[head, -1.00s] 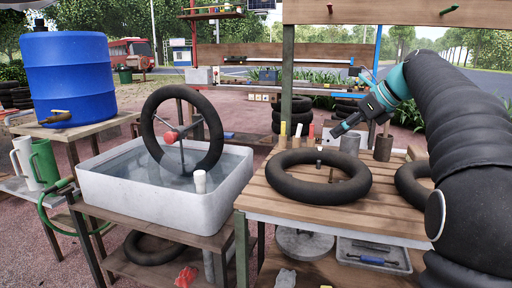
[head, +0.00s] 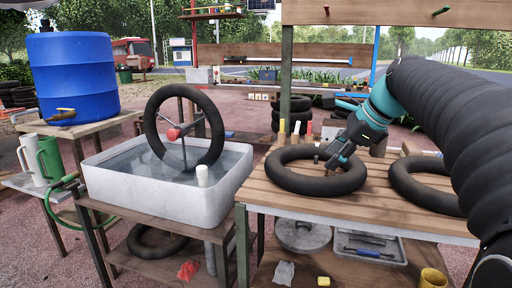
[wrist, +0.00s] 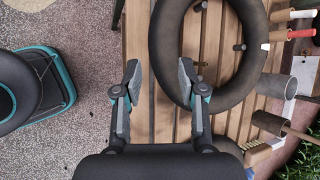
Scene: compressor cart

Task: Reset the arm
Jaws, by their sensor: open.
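My gripper (head: 338,154) is open, with nothing between its fingers. In the head view it points down over the right rear part of a black inner tube (head: 287,180) lying flat on the slatted wooden table (head: 300,207). In the wrist view the two spread fingers of my gripper (wrist: 160,77) hang over the slats, and the right finger overlaps the near rim of the tube (wrist: 163,45). I cannot tell how high the fingers are above it. My arm reaches in from the right edge of the head view.
A second tube (head: 405,184) lies at the table's right. To the left are a water basin (head: 205,205) with an upright tube (head: 151,125), and a blue barrel (head: 72,80). Markers (head: 297,127) and a grey cylinder (wrist: 305,75) stand at the table's back. A wooden frame post (head: 286,75) rises behind.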

